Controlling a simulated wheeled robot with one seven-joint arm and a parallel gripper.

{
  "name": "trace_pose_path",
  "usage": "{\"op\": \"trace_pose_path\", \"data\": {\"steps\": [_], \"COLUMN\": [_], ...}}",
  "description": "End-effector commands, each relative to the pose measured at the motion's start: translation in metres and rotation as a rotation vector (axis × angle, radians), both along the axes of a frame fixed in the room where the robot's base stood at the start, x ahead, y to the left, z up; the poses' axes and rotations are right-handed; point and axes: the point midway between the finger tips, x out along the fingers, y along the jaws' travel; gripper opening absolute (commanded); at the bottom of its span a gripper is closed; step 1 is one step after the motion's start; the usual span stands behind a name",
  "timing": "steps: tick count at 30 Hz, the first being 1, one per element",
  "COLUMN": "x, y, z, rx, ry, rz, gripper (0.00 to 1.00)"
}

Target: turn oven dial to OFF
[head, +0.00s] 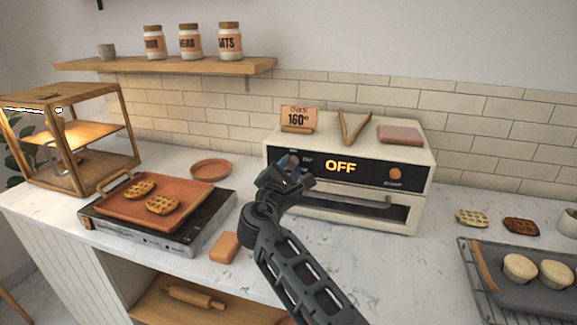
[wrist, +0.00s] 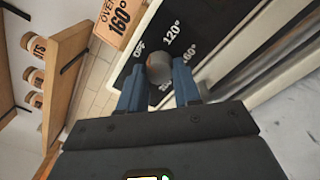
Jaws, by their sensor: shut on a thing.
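The white oven (head: 424,165) stands on the counter against the tiled wall. Its black front panel has a display (head: 340,166) lit with the orange word OFF. My gripper (head: 288,168) is at the left end of this panel and hides the dial in the head view. In the wrist view, the grey round oven dial (wrist: 159,67) sits between the two blue fingers of my gripper (wrist: 158,82), which are shut on it. The printed marks OFF, 120° and 160° show around the dial; another is partly covered by a finger. I cannot make out the dial's pointer.
A tray of waffles (head: 150,211) is at left. A sponge-like block (head: 225,247) lies near my arm.

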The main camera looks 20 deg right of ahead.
Motion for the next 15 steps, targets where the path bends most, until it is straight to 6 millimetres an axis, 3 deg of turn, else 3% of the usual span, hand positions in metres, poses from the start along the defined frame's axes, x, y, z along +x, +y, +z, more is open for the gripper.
{"op": "trace_pose_path", "data": {"steps": [15], "x": [-0.0006], "y": [0.0013], "z": [-0.0025], "rx": [-0.162], "ry": [0.121], "rz": [0.004], "gripper": [0.02]}}
